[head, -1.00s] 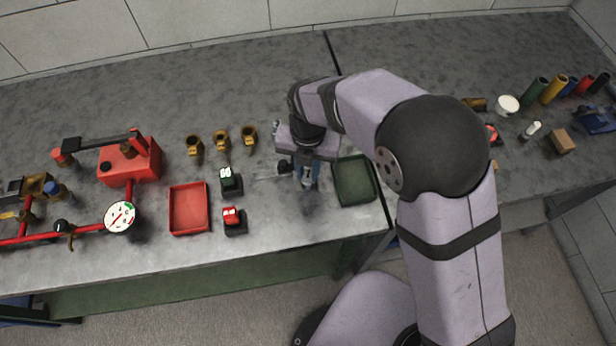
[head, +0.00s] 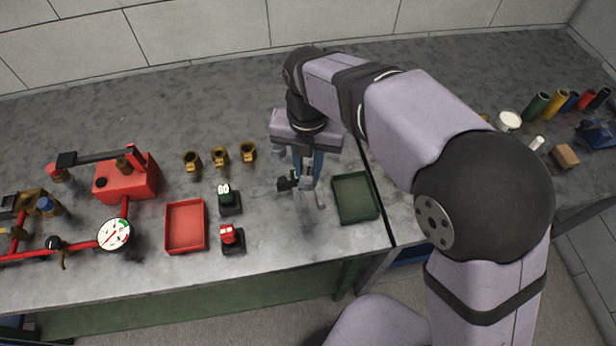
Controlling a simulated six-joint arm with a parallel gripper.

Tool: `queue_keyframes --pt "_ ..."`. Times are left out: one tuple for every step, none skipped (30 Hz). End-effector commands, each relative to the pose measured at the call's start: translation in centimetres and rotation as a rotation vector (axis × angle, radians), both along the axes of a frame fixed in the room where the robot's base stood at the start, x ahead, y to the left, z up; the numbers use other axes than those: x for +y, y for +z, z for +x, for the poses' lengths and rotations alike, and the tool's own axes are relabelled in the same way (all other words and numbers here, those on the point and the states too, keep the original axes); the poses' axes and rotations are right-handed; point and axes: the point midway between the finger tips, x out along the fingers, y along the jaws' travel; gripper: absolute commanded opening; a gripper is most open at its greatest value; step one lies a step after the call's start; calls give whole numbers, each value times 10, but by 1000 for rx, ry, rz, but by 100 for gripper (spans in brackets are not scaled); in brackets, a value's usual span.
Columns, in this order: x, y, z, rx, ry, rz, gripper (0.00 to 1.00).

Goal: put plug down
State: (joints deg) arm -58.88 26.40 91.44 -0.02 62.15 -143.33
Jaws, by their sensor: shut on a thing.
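My gripper (head: 305,186) points down over the grey bench, just left of the green tray. It is shut on the plug, which is small and mostly hidden by the fingers, so its shape and tilt cannot be told. A gap seems to lie between the fingertips and the bench, but the height is hard to judge.
The green tray (head: 340,214) looks empty. To the left are a green-topped block (head: 228,199), a red-topped block (head: 231,237), a red tray (head: 168,232), brass fittings (head: 219,156) and a red pump with a gauge (head: 114,234). A dark bench seam runs right of the green tray.

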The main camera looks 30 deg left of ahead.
Motion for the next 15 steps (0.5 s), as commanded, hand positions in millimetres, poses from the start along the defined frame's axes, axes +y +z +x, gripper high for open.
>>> queue_keyframes --pt "1 5 0 -3 0 4 0" --pt "1 7 0 -2 0 3 0" --pt "1 10 0 -1 0 3 0" --pt "1 11 0 -1 0 3 0" --pt "1 12 0 -1 0 3 0" --pt "0 13 0 -1 0 3 0" --pt "0 13 0 -1 0 2 0" --pt "0 14 0 -1 0 1 0" --pt "0 14 0 -1 0 1 0" --pt "1 14 0 -1 1 1 0" --pt "1 14 -1 -1 2 1 0" --pt "3 14 -2 -1 5 1 0" --pt "5 14 -3 -1 8 1 0" --pt "8 15 -5 -1 13 1 0" --pt "13 16 -8 -1 22 1 0"
